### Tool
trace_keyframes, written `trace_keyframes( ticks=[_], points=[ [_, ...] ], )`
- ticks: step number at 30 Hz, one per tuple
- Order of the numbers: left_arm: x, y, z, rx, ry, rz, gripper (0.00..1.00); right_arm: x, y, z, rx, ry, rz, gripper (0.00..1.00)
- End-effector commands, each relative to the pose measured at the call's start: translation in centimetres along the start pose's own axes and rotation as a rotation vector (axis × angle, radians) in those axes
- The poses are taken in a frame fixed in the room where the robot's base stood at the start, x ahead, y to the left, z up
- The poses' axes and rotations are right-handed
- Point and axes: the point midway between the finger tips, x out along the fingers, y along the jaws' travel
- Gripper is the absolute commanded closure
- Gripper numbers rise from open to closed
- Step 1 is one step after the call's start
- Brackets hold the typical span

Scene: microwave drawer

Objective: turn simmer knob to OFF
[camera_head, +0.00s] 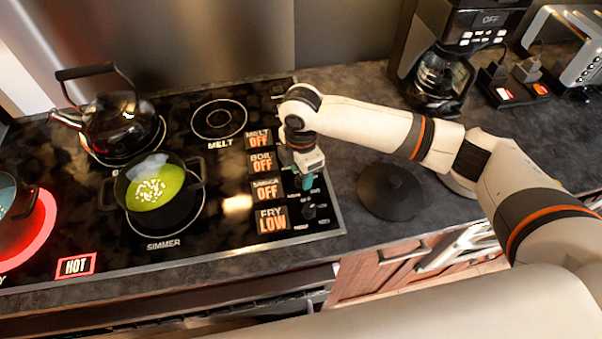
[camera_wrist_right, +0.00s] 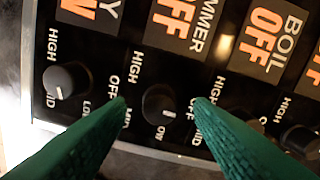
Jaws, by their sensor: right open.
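The simmer knob (camera_wrist_right: 160,104) is a round black dial in the right wrist view. It sits between the two green fingertips of my right gripper (camera_wrist_right: 161,103), which is open with a gap on each side of the knob. Its pale pointer mark is at the lower right of the dial. The simmer display (camera_wrist_right: 175,23) reads OFF, and it also reads OFF in the head view (camera_head: 267,189). In the head view my right gripper (camera_head: 304,182) points down over the knob column and hides the simmer knob. My left gripper is not in view.
The fry knob (camera_wrist_right: 68,79) is beside the simmer knob; the fry display (camera_head: 272,219) reads LOW. A black pot with green soup (camera_head: 155,186) is on the simmer burner. A kettle (camera_head: 122,120) stands behind it. A black lid (camera_head: 390,191) lies on the counter at right.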

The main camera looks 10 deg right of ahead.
Motion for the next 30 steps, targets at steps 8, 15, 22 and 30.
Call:
trace_keyframes(
  ticks=[8, 15, 22, 30],
  points=[
    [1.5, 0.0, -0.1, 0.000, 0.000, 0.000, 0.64, -5.8, -0.1, 0.0, -0.003, 0.000, -0.006, 0.52],
    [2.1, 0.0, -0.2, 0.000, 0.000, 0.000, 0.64, -9.5, 0.0, 0.0, -0.002, 0.000, -0.002, 0.52],
    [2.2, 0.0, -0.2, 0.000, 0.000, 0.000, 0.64, -10.5, 0.0, 0.0, -0.002, 0.001, -0.001, 0.52],
    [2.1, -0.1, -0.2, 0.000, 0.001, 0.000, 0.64, -10.4, 0.0, 0.0, -0.002, 0.000, -0.001, 0.52]
  ],
)
